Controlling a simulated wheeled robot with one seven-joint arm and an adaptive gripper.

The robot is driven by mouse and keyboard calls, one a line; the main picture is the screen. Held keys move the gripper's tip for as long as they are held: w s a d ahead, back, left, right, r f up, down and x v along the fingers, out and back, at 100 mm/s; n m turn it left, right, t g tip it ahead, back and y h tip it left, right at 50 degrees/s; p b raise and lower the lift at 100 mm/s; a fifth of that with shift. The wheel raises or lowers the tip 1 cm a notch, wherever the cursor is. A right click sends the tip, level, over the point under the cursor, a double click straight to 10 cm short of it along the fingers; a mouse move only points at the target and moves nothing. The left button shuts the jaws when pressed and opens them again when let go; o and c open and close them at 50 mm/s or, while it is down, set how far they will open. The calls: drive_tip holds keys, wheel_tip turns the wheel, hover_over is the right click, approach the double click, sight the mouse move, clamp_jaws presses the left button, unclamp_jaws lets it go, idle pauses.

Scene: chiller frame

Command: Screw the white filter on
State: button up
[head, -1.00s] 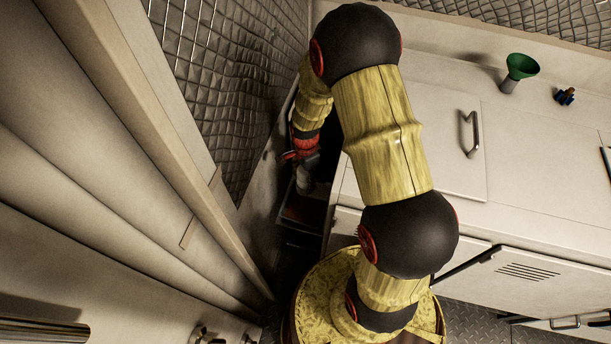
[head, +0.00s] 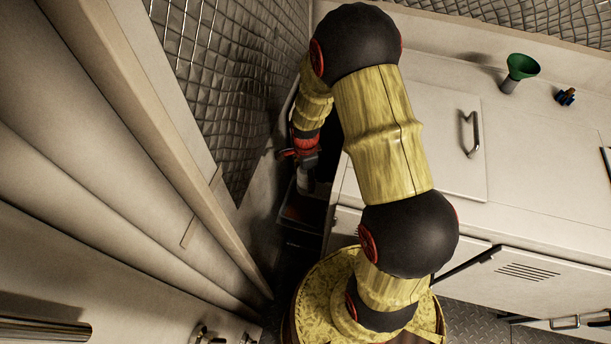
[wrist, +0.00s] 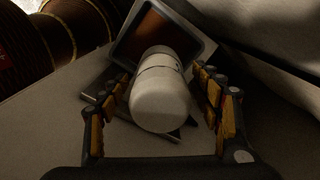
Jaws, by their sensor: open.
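The white filter (wrist: 160,102) is a pale rounded cylinder, seen end-on in the wrist view. My gripper (wrist: 160,112) is open, with one finger on each side of the filter and a visible gap to it on both sides. The far end of the filter meets a grey frame (wrist: 207,47) around a brown-red panel; whether it is threaded in there cannot be told. In the head view the filter (head: 304,180) is a small pale shape below my gripper (head: 304,160), in the dark gap left of the cabinet.
A quilted, meshed wall (head: 225,90) stands close on the left. The gap around the gripper is narrow.

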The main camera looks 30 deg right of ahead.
drive_tip(key=n, duration=0.7)
drive_tip(key=shift+n+p, duration=0.3)
drive_tip(key=shift+n, duration=0.1)
drive_tip(key=n, duration=0.7)
drive_tip(key=shift+s, duration=0.1)
drive_tip(key=c, duration=1.2)
drive_tip(key=shift+c, duration=0.4)
